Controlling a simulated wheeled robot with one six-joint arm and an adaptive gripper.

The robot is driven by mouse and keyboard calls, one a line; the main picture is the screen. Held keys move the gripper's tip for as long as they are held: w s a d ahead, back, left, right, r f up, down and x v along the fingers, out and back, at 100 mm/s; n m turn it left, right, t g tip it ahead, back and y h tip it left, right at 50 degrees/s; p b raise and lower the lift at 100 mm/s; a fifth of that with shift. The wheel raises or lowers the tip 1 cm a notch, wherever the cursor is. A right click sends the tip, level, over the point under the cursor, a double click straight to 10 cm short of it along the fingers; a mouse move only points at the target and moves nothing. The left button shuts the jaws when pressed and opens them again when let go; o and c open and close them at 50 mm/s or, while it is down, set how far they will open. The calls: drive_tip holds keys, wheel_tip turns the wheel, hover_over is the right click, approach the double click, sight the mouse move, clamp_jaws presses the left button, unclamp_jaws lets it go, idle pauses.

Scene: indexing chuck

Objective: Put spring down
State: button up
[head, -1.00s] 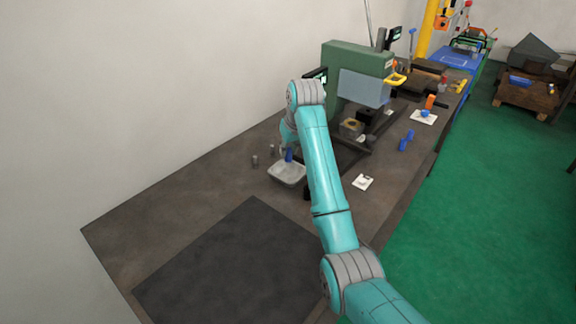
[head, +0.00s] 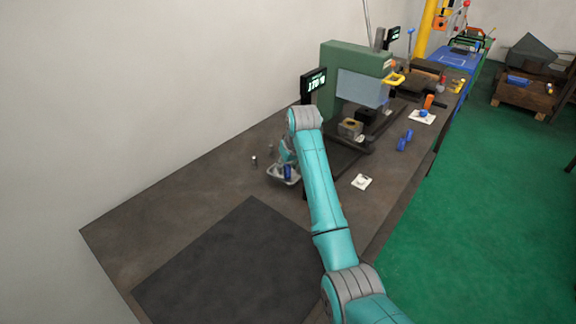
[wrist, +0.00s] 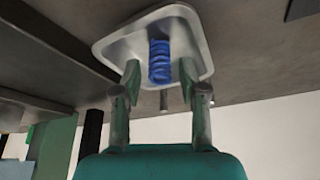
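The blue coil spring (head: 287,172) is in the light grey tray (head: 272,172) on the bench. In the wrist view the spring (wrist: 159,62) shows inside the tray (wrist: 112,44), with the tray floor around it. My gripper (wrist: 160,72) is open, with one finger on each side of the spring and a visible gap on both sides. In the head view my gripper (head: 287,160) is low at the tray, partly hidden by my own arm.
A small grey pin (head: 254,160) stands left of the tray. A green press-like machine (head: 352,62) and a display (head: 313,86) stand behind. A white plate (head: 361,181) lies to the right. A dark mat (head: 230,262) covers the clear front bench.

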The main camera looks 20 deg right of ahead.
drive_tip(key=shift+r, duration=0.1)
drive_tip(key=v, duration=1.2)
